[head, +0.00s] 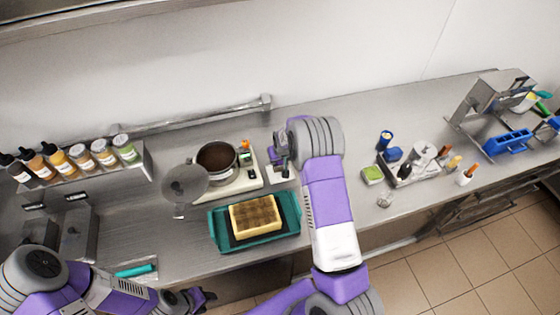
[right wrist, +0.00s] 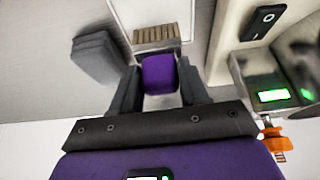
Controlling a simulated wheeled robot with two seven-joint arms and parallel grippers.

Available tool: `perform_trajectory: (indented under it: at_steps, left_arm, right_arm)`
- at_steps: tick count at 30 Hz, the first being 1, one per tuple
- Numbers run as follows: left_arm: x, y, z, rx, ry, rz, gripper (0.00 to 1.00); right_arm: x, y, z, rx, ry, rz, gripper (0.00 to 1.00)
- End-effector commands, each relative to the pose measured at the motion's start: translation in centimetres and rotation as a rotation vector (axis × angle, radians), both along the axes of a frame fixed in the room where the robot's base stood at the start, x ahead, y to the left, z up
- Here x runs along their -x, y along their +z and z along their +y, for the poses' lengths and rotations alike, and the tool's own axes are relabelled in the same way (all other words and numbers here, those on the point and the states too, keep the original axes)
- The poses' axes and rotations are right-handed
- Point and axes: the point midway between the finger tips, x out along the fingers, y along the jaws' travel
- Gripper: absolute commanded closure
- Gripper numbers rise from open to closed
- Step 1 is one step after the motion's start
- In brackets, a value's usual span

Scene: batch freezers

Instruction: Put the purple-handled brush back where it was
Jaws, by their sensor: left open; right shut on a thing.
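The brush's purple handle (right wrist: 158,74) sits between the two fingers of my right gripper (right wrist: 160,88) in the right wrist view. Its tan bristles (right wrist: 155,35) point away from the gripper, over a pale surface; I cannot tell whether they touch it. In the head view my right gripper (head: 282,160) is above the steel counter, just right of the scale, and the arm hides part of it. My left gripper (head: 192,300) is open and empty at the bottom of the head view, in front of the counter edge.
A scale (head: 235,186) holds a pot of dark contents (head: 217,157). Bottles (head: 60,160) stand left; a caddy (head: 405,181) stands right.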

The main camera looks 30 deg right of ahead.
Motion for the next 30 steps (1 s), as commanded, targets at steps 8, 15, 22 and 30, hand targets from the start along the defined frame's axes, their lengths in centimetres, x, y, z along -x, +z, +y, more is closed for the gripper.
perform_trajectory:
  at_steps: [8,15,22,30]
  left_arm:
    - [0.0,0.3,0.0,0.0,0.0,0.0,0.57]
    - [0.0,-0.2,0.0,0.0,0.0,0.0,0.57]
    - [0.0,-0.1,0.0,0.0,0.0,0.0,0.57]
    - [0.0,0.0,0.0,0.0,0.0,0.0,0.57]
  right_arm:
    - [0.0,-2.2,0.0,0.0,0.0,0.0,0.8]
    - [0.0,-2.6,0.0,0.0,0.0,0.0,0.8]
    - [0.0,-2.5,0.0,0.0,0.0,0.001,0.3]
    - [0.0,-2.4,0.0,0.0,0.0,0.002,0.3]
